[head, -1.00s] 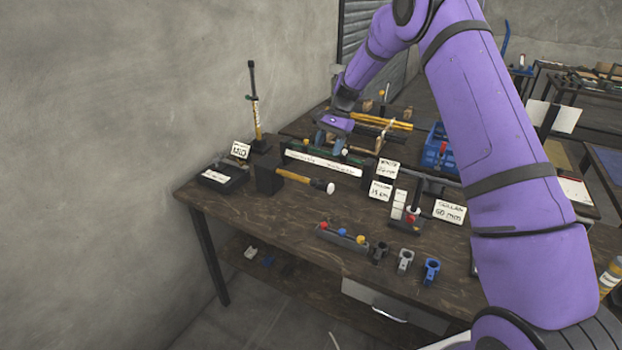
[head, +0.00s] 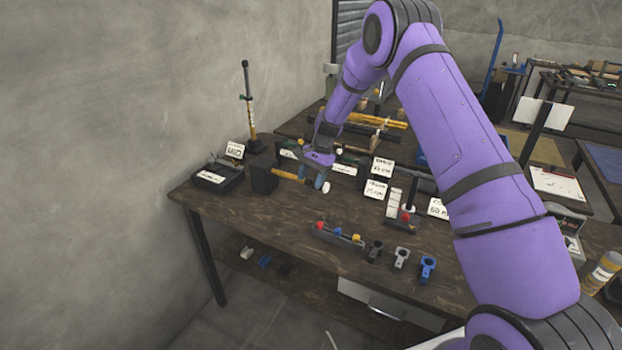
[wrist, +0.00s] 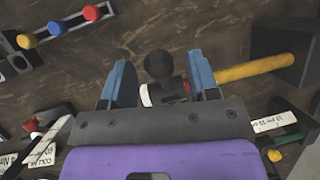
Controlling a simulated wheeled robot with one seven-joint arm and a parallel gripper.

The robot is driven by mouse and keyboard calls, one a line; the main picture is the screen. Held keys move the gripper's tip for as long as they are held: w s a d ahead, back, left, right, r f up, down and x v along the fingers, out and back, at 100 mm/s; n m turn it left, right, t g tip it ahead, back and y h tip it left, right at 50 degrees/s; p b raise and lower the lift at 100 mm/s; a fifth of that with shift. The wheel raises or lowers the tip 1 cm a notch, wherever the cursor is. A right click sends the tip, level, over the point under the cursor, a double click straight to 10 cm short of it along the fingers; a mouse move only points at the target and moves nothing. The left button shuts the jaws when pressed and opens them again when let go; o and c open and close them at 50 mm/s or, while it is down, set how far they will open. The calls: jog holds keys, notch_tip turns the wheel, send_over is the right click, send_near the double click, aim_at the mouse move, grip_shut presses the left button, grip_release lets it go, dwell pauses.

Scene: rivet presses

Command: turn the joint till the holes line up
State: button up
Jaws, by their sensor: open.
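A yellow rod (head: 288,175) sticks out sideways from a black block (head: 262,173) on the bench. It also shows in the wrist view (wrist: 255,68), running from the block (wrist: 297,55) behind my right finger. A dark rounded knob (wrist: 159,66) with a white and red patch below it shows between my fingers, seemingly at the rod's end. My gripper (head: 318,177) is open, with its blue fingertips (wrist: 162,78) apart on either side of the knob; I cannot tell whether they touch it. I can make out no holes to line up.
A small rack with coloured knobs (head: 338,236) and black, grey and blue ring-ended parts (head: 427,268) stand along the front edge. A black box (head: 217,177) and an upright pole (head: 249,105) stand at left. Label cards (head: 376,189) crowd the right.

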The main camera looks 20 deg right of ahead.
aim_at(308, 183)
jog(key=shift+f, duration=0.1)
grip_shut()
jog(key=shift+a, duration=0.15)
jog(key=shift+s+a+f+t+h, duration=0.3)
jog(key=shift+s+f+t+h, duration=0.05)
jog(key=shift+t+h, duration=0.25)
jog(key=shift+s+a+f+t+h, duration=0.2)
jog(key=shift+f+t+h, duration=0.15)
jog(key=shift+t+h, duration=0.1)
jog(key=shift+s+a+f+t+h, duration=0.15)
jog(key=shift+s+f+t+h, duration=0.05)
jog(key=shift+f+t+h, duration=0.2)
jog(key=shift+s+a+f+n+t+h, duration=0.1)
jog(key=shift+a+f+n+t+h, duration=0.1)
jog(key=shift+f+t+h, duration=0.45)
jog(key=shift+s+a+f+n+t+h, duration=0.1)
jog(key=shift+f+n+t+h, duration=0.1)
jog(key=shift+f+t+h, duration=0.35)
jog(key=shift+d, duration=0.1)
